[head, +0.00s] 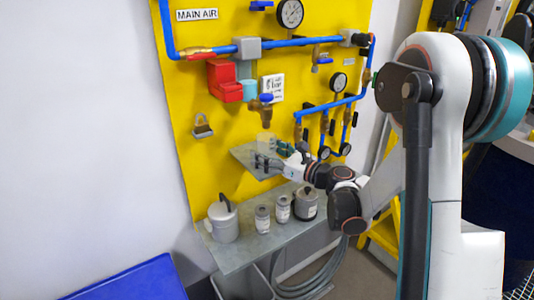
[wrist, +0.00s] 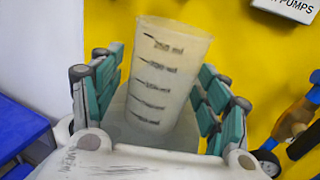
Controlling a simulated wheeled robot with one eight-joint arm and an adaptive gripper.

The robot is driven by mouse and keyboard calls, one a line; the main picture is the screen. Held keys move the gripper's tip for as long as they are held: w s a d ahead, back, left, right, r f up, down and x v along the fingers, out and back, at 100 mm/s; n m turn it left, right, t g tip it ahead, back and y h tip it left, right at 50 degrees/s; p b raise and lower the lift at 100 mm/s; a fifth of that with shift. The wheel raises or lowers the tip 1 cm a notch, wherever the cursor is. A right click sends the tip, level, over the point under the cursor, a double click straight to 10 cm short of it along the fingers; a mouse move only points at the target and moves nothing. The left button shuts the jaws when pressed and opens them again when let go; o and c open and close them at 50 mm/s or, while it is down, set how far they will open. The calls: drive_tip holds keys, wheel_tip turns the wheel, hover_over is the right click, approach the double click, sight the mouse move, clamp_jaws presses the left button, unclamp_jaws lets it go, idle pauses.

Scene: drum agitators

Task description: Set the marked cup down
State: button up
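The marked cup (wrist: 165,80) is translucent, with dark graduation lines and numbers down its side. It stands between the fingers of my gripper (wrist: 160,95) in the wrist view. The green finger pads are spread, with a gap on the cup's left side; on the right they are close to it, and contact there is unclear. In the head view the pale cup (head: 265,140) is small, over the grey upper shelf (head: 244,153), and my gripper (head: 275,152) is beside it. It appears upright on the shelf, but its base is hidden.
The lower shelf (head: 235,250) holds a large grey canister (head: 222,224), two small jars (head: 263,218) and a dark-topped pot (head: 306,204). The yellow panel (head: 215,165) behind carries blue pipes, valves and gauges.

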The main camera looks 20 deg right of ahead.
drive_tip(key=shift+r, duration=0.15)
drive_tip(key=p+v, duration=0.1)
drive_tip(key=v, duration=1.1)
